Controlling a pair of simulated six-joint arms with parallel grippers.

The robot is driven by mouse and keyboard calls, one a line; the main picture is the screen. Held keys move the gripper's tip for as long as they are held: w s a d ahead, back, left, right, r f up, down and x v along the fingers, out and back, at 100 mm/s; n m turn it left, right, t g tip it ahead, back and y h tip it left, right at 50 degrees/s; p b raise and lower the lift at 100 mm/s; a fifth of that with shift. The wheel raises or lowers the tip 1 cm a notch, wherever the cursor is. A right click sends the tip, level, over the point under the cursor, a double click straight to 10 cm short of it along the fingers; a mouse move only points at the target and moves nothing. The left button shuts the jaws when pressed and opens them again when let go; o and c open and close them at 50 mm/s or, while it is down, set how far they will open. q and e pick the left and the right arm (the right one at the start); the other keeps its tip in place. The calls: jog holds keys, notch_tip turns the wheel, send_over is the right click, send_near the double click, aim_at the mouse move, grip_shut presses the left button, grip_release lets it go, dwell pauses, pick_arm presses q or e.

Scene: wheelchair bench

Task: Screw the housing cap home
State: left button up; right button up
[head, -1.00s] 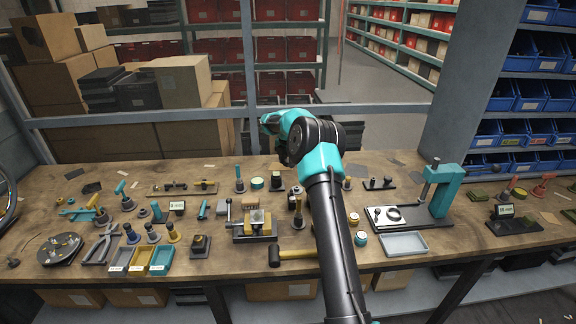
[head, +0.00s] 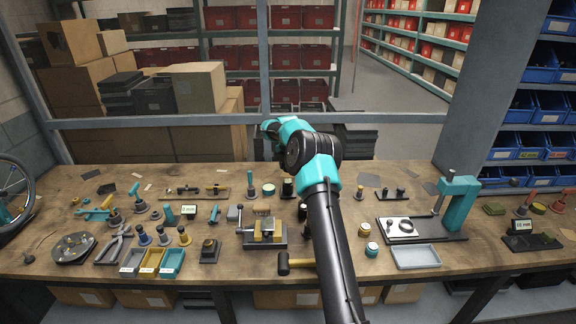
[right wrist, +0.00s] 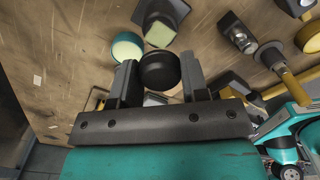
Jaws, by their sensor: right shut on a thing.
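My right gripper (right wrist: 158,64) has its two fingers on either side of a dark round knob-like piece (right wrist: 160,74) in the right wrist view, shut on it. I cannot tell for sure whether this piece is the housing cap. What lies beneath it is hidden. In the head view my right arm reaches up over the bench, and its gripper is hidden behind the arm. A small vise with brass-coloured jaws (head: 264,231) stands just left of the arm. My left gripper is not in view.
A mallet (head: 283,264) lies at the bench front beside the arm. A teal press (head: 459,205) and a grey tray (head: 415,257) stand to the right. A teal round tin (right wrist: 127,49) and a dark square-based piece (right wrist: 160,22) are close to the right fingers. Small parts crowd the bench.

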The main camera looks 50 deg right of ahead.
jog(key=shift+f, duration=1.85)
jog(key=shift+s+f, duration=0.1)
jog(key=shift+f, duration=1)
dwell(2.6)
jog(key=o, duration=0.7)
jog(key=shift+o, duration=1.4)
jog(key=shift+r, duration=0.15)
notch_tip(320, 180, up, 18)
jog(key=shift+f, duration=0.25)
